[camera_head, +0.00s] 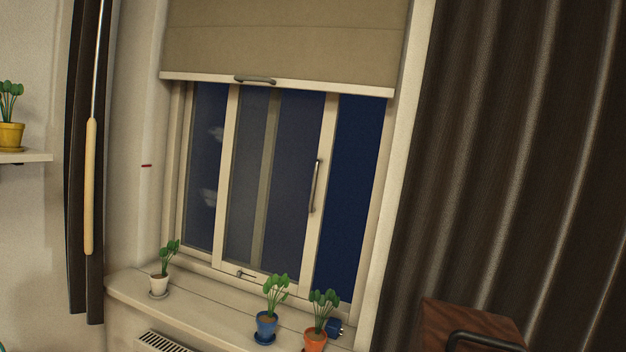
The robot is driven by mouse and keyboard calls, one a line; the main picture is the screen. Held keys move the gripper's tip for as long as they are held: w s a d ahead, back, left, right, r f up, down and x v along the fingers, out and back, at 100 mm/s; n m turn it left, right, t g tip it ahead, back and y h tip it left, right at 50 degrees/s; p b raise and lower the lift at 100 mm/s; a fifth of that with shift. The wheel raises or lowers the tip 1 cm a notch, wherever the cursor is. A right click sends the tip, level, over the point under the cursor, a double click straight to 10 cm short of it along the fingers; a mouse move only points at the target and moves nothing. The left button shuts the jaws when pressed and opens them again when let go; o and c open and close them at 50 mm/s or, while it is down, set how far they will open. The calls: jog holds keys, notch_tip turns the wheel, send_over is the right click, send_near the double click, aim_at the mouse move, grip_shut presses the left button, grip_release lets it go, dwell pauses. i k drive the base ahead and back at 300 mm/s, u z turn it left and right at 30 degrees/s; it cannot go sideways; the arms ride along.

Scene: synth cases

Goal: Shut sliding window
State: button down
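The sliding window (330,150) stands ahead, tilted in the picture, with dark blue night outside. Its sliding sash (230,160) sits toward the middle, and a vertical frame bar shows through its glass. A grey upright handle (315,186) is on the sash's right stile. Right of that stile is a tall strip of clearer, deeper blue (352,200), which looks like an open gap up to the right jamb. A small dark latch (245,274) is at the bottom rail. The blind hides the window's top. My gripper is not in view.
A beige blind (285,40) with a grey pull hangs above. The sill (200,305) carries potted plants in white (159,285), blue (266,325) and orange (315,341) pots. Dark curtains flank the window; the right one (500,150) is wide. A brown wooden object (460,325) stands at lower right.

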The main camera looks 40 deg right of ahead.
aim_at(278, 147)
jog(key=z, duration=0.35)
jog(key=i, duration=2)
jog(key=z, duration=0.35)
